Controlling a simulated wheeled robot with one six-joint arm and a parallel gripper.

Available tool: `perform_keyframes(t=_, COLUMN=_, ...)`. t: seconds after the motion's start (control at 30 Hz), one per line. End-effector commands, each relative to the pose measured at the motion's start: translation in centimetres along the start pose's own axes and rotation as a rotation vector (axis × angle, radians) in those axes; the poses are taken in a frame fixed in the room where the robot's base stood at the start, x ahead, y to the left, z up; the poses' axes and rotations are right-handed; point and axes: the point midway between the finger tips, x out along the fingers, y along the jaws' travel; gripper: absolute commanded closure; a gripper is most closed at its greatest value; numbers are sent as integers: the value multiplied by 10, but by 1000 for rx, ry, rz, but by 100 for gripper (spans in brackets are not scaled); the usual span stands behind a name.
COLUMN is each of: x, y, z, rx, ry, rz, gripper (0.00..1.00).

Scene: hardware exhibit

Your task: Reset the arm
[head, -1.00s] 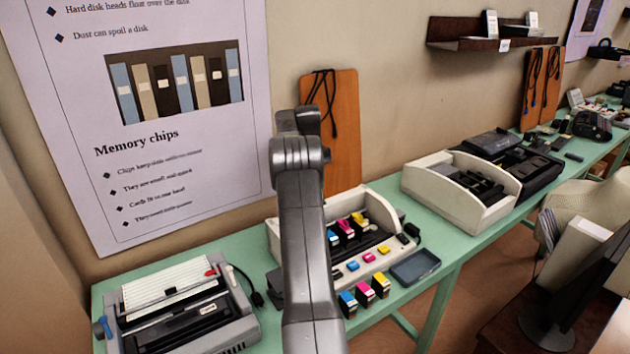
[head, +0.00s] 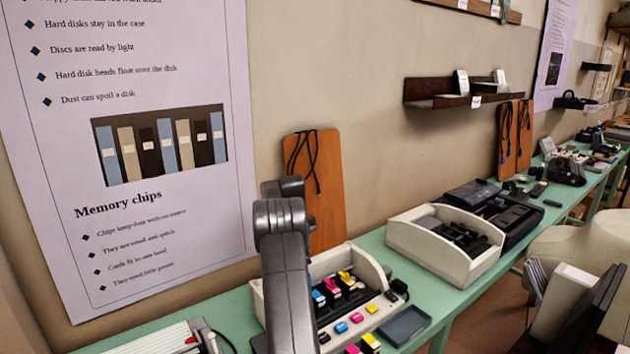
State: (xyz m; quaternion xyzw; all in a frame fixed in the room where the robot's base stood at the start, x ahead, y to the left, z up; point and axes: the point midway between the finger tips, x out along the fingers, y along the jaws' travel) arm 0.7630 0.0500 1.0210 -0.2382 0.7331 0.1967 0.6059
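My arm (head: 286,270) rises from the bottom edge in the head view, left of the middle. Its upper joint (head: 280,215) shows in front of the wall and partly covers an orange-brown board (head: 327,190) with a black cord. My gripper's fingers cannot be made out in this view, so its opening and contents do not show.
A green table (head: 228,312) runs along the wall. On it are a cream ink-cartridge unit (head: 372,268) behind my arm, a grey tray (head: 405,326), and a cream box (head: 455,270). A dark shelf (head: 428,100) hangs above.

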Motion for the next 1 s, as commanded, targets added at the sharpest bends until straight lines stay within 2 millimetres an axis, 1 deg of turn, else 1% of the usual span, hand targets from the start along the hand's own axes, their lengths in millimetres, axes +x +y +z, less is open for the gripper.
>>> perform_keyframes(t=0.03, x=10, y=0, z=-2, rx=0, ry=4, rz=2, gripper=73)
perform_keyframes(t=0.1, x=24, y=0, z=-1, rx=0, ry=4, rz=2, gripper=73)
perform_keyframes(t=0.3, x=60, y=0, z=-1, rx=0, ry=4, rz=2, gripper=73)
perform_keyframes(t=0.5, x=84, y=0, z=-1, rx=0, ry=2, rz=1, gripper=73)
perform_keyframes(t=0.6, x=90, y=0, z=0, rx=0, ry=0, rz=0, gripper=73)
perform_keyframes(t=1.0, x=88, y=0, z=0, rx=0, ry=-7, rz=0, gripper=73)
